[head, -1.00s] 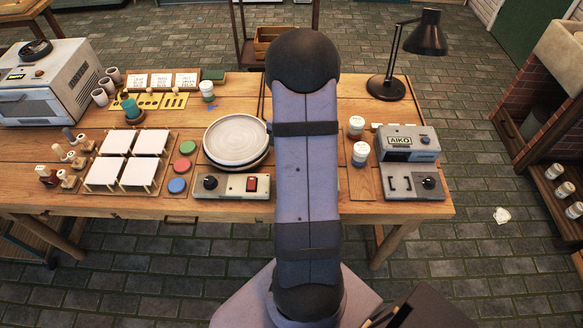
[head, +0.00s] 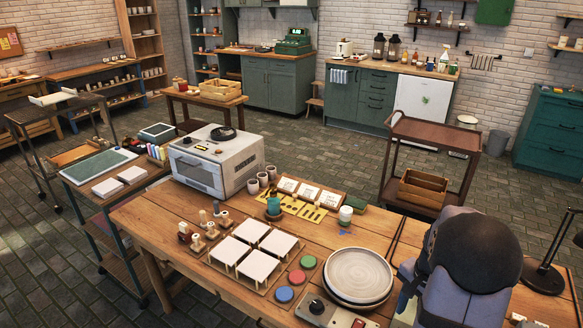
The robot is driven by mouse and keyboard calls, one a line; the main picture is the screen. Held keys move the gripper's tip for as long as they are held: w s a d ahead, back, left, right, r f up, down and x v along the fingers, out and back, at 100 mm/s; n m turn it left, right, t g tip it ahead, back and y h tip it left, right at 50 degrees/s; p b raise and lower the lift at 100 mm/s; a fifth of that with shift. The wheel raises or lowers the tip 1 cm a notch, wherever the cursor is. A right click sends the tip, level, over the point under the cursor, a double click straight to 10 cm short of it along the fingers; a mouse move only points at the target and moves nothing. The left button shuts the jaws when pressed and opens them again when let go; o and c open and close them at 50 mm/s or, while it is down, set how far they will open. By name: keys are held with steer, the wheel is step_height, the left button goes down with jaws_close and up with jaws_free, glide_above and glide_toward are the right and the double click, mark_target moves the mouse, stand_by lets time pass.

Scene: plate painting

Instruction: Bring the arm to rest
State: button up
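My arm (head: 462,265) rises at the lower right of the head view, with its dark rounded joint uppermost, beside the wooden work table (head: 150,222). My gripper is not in view, so whether it holds anything is hidden. A pale round plate (head: 358,273) lies on the turntable just left of my arm. Nothing of my arm is seen touching the plate.
White square tiles (head: 257,265) on small stands, coloured pots (head: 297,277) and brushes (head: 204,228) fill the table's left half. A kiln-like box (head: 214,160) stands behind them. A black lamp (head: 543,278) stands right of my arm. A brown trolley (head: 430,135) stands behind the table.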

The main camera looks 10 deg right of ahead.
steer(key=shift+n, duration=0.5)
steer(key=shift+s+a+f+n, duration=0.1)
steer(key=shift+f+n, duration=0.05)
steer(key=shift+n, duration=0.45)
steer(key=s+a+f+n+g+y, duration=0.1)
steer(key=s+a+f+n+g, duration=0.15)
steer(key=s+a+n, duration=0.45)
steer(key=s+a+r+n+t+h, duration=0.1)
steer(key=a+r+n, duration=0.2)
steer(key=a, duration=0.7)
steer(key=a+r+n+t, duration=0.2)
steer(key=a+r+n, duration=0.1)
steer(key=a, duration=0.6)
step_height(320, 180, down, 45)
steer(key=b, duration=4.5)
steer(key=shift+s+f+b, duration=0.15)
steer(key=shift+s+b, duration=0.05)
steer(key=shift+b, duration=0.15)
steer(key=shift+a+g, duration=0.1)
steer(key=shift+g, duration=0.15)
